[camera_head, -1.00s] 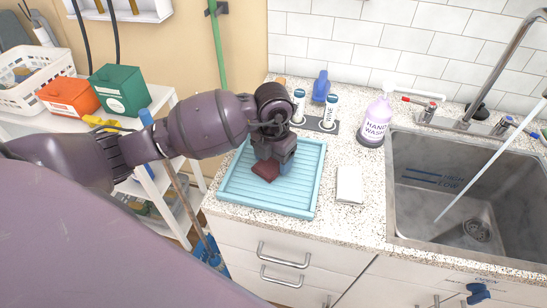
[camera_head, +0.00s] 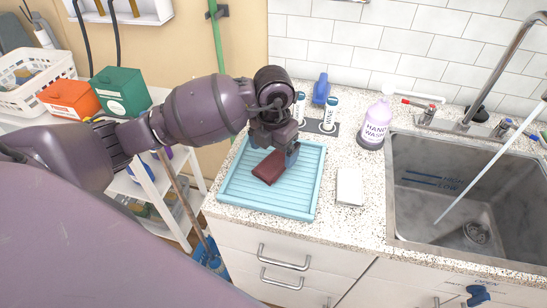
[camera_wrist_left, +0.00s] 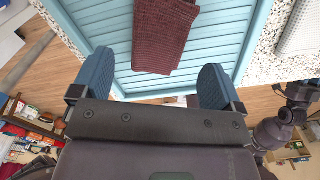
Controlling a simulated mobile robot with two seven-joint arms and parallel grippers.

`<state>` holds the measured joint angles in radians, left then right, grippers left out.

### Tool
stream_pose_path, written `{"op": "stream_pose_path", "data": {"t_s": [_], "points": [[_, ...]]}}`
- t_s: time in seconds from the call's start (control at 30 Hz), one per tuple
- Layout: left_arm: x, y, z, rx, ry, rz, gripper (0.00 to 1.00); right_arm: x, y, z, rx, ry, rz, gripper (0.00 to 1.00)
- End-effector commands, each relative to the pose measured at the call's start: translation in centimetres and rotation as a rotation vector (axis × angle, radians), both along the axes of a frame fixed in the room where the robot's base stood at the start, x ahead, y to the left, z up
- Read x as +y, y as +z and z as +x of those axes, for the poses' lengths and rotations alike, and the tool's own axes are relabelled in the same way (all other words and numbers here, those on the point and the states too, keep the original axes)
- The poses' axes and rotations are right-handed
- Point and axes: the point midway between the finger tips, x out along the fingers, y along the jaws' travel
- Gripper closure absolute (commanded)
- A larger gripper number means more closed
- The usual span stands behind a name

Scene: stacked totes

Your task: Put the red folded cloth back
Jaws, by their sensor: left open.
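The red folded cloth (camera_head: 268,168) lies on the ribbed light-blue tray (camera_head: 242,196) on the counter. In the left wrist view the cloth (camera_wrist_left: 163,35) is dark red and woven, lying on the tray's slats (camera_wrist_left: 105,30). My left gripper (camera_head: 273,152) is over the tray, just behind the cloth in the head view. Its blue fingers stand wide apart in the wrist view (camera_wrist_left: 157,85), with nothing between the tips and the cloth beyond them. Part of the cloth's far edge is hidden by the gripper in the head view. My right gripper does not show clearly as a gripper.
A folded white cloth (camera_head: 349,187) lies right of the tray. A hand wash bottle (camera_head: 375,124) and the sink (camera_head: 430,190) are farther right. Wipe canisters (camera_head: 329,115) stand behind the tray. Green (camera_head: 121,90) and orange (camera_head: 69,97) boxes stand on the left cart.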

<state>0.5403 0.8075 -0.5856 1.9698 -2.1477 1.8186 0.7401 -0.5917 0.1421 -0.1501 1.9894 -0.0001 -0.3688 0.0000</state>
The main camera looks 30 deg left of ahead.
Motion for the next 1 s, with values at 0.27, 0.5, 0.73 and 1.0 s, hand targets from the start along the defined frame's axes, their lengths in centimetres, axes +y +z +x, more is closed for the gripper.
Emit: {"op": "stream_pose_path", "data": {"t_s": [0.27,0.5,0.73,1.0], "points": [[0.1,5.3,0.1,-0.004,0.0,0.001,0.07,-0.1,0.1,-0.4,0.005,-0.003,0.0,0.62],[0.0,7.5,0.0,-0.001,0.0,0.0,0.07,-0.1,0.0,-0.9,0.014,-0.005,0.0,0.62],[0.0,7.8,0.0,0.0,0.0,0.0,0.07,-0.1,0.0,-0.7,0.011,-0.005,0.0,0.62],[0.0,7.8,0.0,-0.001,0.0,0.0,0.07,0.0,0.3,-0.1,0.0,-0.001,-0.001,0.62]]}}
